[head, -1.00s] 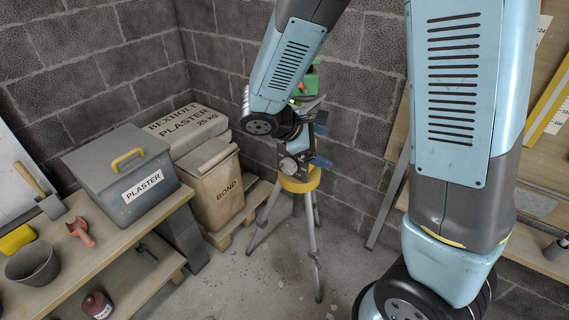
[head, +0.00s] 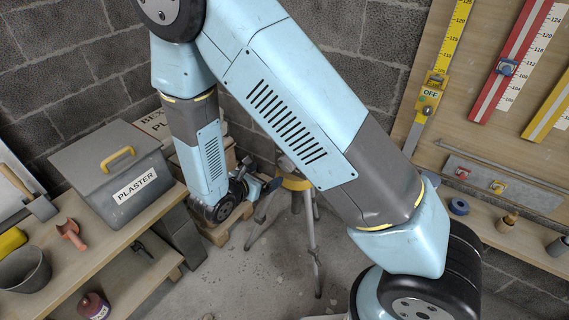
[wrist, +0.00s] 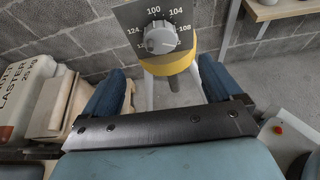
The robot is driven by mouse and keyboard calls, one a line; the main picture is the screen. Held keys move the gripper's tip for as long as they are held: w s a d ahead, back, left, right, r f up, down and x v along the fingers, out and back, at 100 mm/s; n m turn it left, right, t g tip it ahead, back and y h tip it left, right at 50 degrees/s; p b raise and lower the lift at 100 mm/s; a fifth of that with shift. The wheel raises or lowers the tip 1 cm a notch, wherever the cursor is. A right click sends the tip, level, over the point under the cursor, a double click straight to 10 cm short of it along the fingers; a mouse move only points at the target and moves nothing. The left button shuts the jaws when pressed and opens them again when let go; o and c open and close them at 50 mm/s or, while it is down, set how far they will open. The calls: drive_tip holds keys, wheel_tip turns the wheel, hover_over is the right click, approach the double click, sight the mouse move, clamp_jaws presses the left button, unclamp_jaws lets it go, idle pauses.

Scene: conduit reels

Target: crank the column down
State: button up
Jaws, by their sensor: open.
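The tripod stands on the floor, its yellow head (head: 294,183) partly showing beside my arm; the upper part is hidden by the arm in the head view. In the wrist view the yellow head (wrist: 172,66) is straight ahead, with a grey plate above it bearing a round numbered dial and a light knob (wrist: 159,37). A dark column end (wrist: 174,84) hangs under the head. My gripper (head: 266,190) is just left of the yellow head. In the wrist view my gripper (wrist: 161,66) is open, its blue fingers apart on either side of the tripod, with nothing between them gripped. I cannot make out a crank handle.
A grey plaster box (head: 112,172) sits on the left bench, with a bucket (head: 24,270) and tools. Plaster and bond bags stand behind, partly hidden. A board (head: 490,100) with yellow and red rules is on the right. The floor around the tripod legs is clear.

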sight(285, 164)
drive_tip(key=x, duration=1.2)
drive_tip(key=shift+w+d+f, duration=0.1)
drive_tip(key=shift+w+d, duration=0.1)
drive_tip(key=shift+w, duration=0.05)
drive_tip(key=shift+c, duration=0.3)
drive_tip(key=c, duration=1)
